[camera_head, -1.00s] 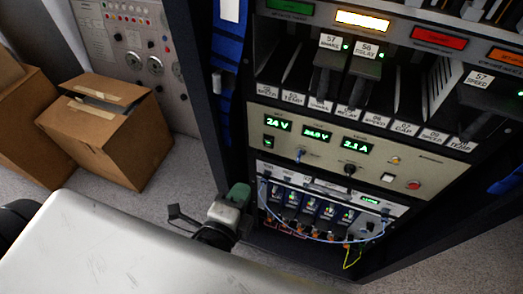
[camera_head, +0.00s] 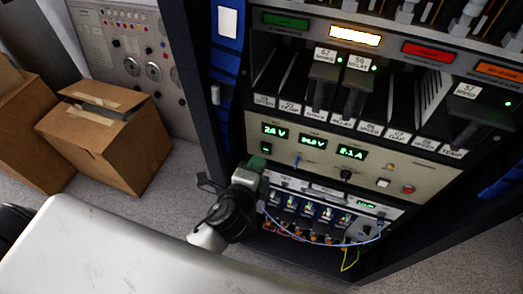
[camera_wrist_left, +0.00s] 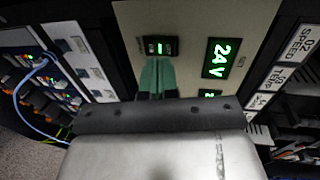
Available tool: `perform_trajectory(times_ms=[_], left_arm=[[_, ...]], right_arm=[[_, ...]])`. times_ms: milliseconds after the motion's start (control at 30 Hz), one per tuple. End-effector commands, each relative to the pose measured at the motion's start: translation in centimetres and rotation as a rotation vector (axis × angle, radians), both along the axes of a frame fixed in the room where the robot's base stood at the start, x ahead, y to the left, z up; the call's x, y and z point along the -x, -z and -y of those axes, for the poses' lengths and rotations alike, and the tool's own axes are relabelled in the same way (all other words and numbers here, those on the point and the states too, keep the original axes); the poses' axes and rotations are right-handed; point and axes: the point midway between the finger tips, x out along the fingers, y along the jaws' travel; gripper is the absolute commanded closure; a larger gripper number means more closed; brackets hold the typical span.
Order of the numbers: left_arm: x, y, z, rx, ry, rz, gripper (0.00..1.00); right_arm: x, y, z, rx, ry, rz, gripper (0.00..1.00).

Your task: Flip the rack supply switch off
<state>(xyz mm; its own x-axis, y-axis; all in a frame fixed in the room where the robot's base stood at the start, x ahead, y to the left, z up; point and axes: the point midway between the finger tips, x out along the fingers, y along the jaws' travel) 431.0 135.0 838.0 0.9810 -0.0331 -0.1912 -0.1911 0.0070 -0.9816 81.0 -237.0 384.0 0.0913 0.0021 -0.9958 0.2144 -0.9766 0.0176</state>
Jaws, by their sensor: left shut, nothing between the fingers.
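The rack supply panel (camera_head: 300,176) is a beige strip with green readouts, low in the rack. Its switch (camera_head: 266,148) is a small black rocker at the panel's left end, under the "24 V" readout; it also shows in the wrist view (camera_wrist_left: 158,46), with a lit green mark. My left gripper (camera_head: 255,165) is shut and empty, its green fingertips just below the switch. In the wrist view the fingertips (camera_wrist_left: 157,64) reach the switch's near edge; I cannot tell whether they touch it. My right gripper is not in view.
Below the panel is a unit with several modules (camera_head: 310,214) and a looping blue cable (camera_head: 330,239). Slotted cards (camera_head: 325,80) stand above the panel. Cardboard boxes (camera_head: 105,140) sit on the floor at left, with open floor between them and the rack.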

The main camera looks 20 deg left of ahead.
Motion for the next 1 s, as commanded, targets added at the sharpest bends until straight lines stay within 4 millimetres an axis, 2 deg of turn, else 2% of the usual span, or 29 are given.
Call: perform_trajectory(times_ms=[100, 233, 633, 767, 800, 1000], left_arm=[[-1.8, -0.6, 0.1, -0.001, 0.001, 0.003, 1.0], [-2.7, -0.5, 0.1, 0.001, 0.001, 0.001, 1.0], [-3.1, -0.5, 0.1, 0.001, 0.001, 0.0, 1.0], [-3.8, -1.2, 0.2, 0.001, 0.0, 0.0, 1.0], [-3.6, -0.7, 0.2, 0.001, 0.0, -0.001, 1.0], [-3.6, -0.7, 0.1, 0.0, 0.001, -0.001, 1.0]], right_arm=[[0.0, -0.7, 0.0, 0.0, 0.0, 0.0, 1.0], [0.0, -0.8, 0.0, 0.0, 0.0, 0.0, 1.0], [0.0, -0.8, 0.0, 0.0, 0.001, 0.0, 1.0], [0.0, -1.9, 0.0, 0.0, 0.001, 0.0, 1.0], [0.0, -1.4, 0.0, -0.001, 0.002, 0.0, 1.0], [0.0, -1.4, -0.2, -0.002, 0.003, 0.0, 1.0]])
